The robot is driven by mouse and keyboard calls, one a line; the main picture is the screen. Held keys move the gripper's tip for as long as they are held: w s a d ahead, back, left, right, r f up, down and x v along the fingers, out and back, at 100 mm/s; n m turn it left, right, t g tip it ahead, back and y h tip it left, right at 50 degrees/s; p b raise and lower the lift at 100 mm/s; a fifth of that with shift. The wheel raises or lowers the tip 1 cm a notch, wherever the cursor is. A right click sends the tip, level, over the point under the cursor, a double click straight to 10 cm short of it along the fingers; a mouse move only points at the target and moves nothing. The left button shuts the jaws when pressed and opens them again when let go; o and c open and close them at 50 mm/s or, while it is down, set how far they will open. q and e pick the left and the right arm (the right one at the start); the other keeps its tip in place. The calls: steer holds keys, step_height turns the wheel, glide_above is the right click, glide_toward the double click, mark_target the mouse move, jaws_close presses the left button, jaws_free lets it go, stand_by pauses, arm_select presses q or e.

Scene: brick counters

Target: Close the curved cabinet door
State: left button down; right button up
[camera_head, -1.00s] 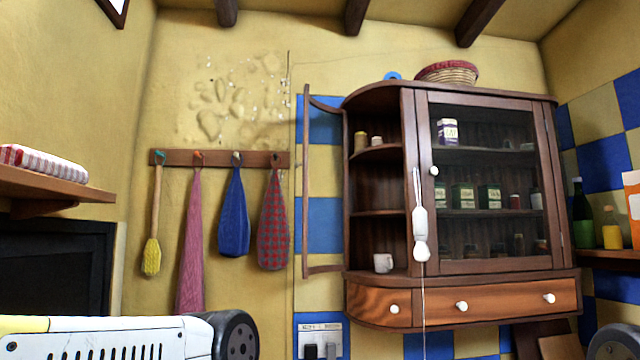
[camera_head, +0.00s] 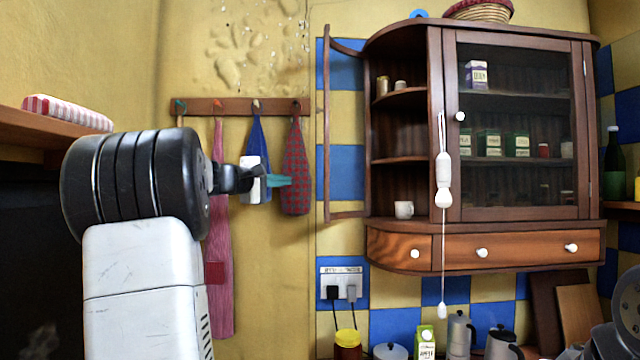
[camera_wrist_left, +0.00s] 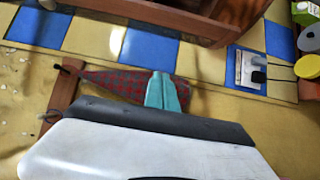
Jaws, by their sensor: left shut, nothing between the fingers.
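The curved cabinet door (camera_head: 327,130) is a narrow brown frame, standing open at the left end of the wooden wall cabinet (camera_head: 435,130). The open shelves behind it show a small white cup (camera_head: 403,209) and jars. My left gripper (camera_head: 284,181) is raised to the left of the door, apart from it, in front of the hanging cloths. Its teal fingers are shut and empty; they also show in the left wrist view (camera_wrist_left: 168,88), with the cabinet's underside (camera_wrist_left: 170,14) beyond. Part of my right arm shows at the right edge, but its gripper is out of view.
A peg rail (camera_head: 240,106) with hanging cloths is behind my left gripper. A white pull cord (camera_head: 443,180) hangs before the cabinet. A wall socket (camera_head: 341,284) with plugs, jars, a carton (camera_head: 425,341) and pots stand below. A shelf (camera_head: 40,126) juts out at left.

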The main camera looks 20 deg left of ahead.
arm_select(q)
steer(key=w+d, duration=0.7)
steer(key=w, duration=0.1)
steer(key=shift+d, duration=0.1)
stand_by(0.4)
